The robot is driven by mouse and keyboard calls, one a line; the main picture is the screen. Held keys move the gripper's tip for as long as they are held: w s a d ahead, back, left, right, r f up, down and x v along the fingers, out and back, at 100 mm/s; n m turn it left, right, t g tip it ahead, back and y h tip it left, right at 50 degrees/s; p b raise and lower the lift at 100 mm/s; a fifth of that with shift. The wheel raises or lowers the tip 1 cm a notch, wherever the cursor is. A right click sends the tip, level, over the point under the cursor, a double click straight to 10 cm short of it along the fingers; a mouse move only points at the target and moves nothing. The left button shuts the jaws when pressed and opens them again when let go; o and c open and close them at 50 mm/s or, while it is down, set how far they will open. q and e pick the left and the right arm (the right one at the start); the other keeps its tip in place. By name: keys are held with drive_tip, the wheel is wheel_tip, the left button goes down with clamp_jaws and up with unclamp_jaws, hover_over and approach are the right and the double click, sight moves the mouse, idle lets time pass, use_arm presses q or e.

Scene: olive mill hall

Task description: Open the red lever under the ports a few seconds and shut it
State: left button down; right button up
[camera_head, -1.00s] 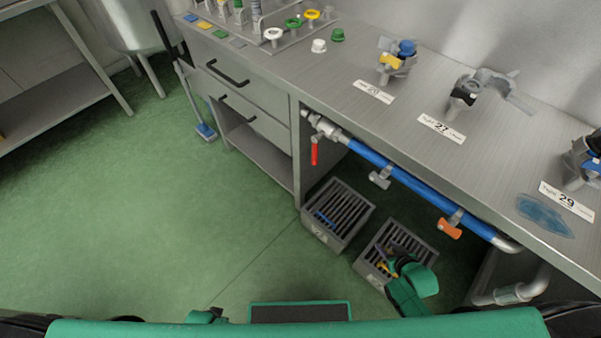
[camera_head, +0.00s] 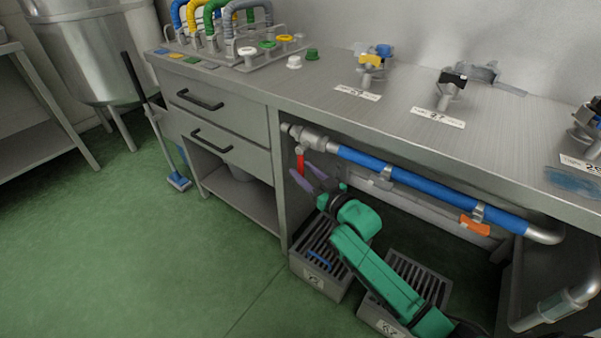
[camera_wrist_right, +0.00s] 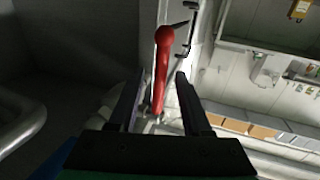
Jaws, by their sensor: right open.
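The red lever (camera_head: 300,160) hangs down from the silver valve (camera_head: 305,136) at the left end of the blue pipe (camera_head: 400,175), below the bench top. My right gripper (camera_head: 309,178) is open just beside and below the lever, its fingers pointing up at it. In the right wrist view the lever (camera_wrist_right: 162,68) stands between the two open fingers (camera_wrist_right: 158,88), with its knobbed end beyond the tips. I cannot tell whether a finger touches it. The ports with numbered labels (camera_head: 437,117) stand on the bench above. My left gripper is out of view.
Two grey slatted crates (camera_head: 315,275) stand on the floor under my right arm. An orange lever (camera_head: 474,225) hangs farther right on the pipe. Drawers (camera_head: 215,110) stand at left, with a blue-ended broom (camera_head: 178,181) beside them. The green floor at left is clear.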

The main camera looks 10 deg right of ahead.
drive_tip(key=shift+x, duration=0.9)
clamp_jaws()
idle(0.7)
